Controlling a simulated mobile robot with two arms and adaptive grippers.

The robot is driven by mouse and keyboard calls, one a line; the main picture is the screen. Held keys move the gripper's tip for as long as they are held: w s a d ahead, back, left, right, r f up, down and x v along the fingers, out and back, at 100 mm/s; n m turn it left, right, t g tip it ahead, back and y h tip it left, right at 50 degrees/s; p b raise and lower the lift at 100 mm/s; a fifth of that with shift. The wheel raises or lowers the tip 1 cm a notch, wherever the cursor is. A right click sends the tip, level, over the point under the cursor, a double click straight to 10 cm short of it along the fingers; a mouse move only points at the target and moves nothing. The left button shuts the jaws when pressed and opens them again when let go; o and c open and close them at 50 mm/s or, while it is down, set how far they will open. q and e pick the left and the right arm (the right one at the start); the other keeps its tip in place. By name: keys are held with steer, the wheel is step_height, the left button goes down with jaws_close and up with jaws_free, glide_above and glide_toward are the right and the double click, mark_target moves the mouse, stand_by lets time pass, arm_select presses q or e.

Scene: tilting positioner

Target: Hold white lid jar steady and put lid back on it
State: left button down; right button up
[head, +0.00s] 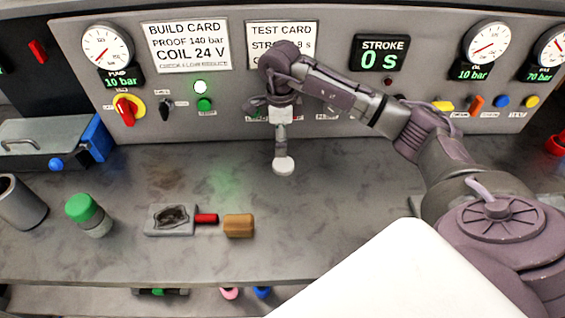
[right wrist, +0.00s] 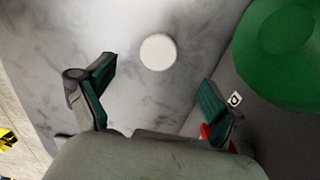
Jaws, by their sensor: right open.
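A small round white lid (head: 283,166) lies at the bench's back middle, below my right gripper. It shows as a plain white disc in the right wrist view (right wrist: 158,51), just beyond the gap between the fingers. I cannot tell whether anything is under it. My right gripper (head: 282,143) points down above it; in the right wrist view the gripper (right wrist: 156,78) is open and empty, its green-padded fingers spread apart. I cannot make out an open jar belonging to the white lid. My left gripper is not in view.
A green-lidded jar (head: 85,209) and a grey cylinder (head: 20,203) stand at the left. A grey tray (head: 169,220), a red handle (head: 206,218) and a brown block (head: 239,226) lie mid-bench. The gauge panel (head: 225,85) rises close behind my right gripper.

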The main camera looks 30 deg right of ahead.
mark_target(283, 163)
steer(key=f, duration=0.3)
steer(key=shift+s, duration=0.25)
steer(key=shift+w+f, duration=0.15)
steer(key=shift+f, duration=0.1)
steer(key=shift+f+p, duration=0.15)
steer(key=shift+p, duration=0.3)
steer(key=f, duration=0.1)
steer(key=f+p, duration=0.1)
steer(key=f, duration=0.1)
steer(key=f+p, duration=0.1)
steer(key=shift+d+f, duration=0.25)
steer(key=shift+d, duration=0.05)
steer(key=shift+f, duration=0.2)
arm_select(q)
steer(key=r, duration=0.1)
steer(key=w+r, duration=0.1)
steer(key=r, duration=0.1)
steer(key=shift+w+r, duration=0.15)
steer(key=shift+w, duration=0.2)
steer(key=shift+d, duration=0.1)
arm_select(e)
steer(key=shift+c, duration=0.3)
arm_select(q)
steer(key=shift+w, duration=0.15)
arm_select(e)
steer(key=c, duration=0.9)
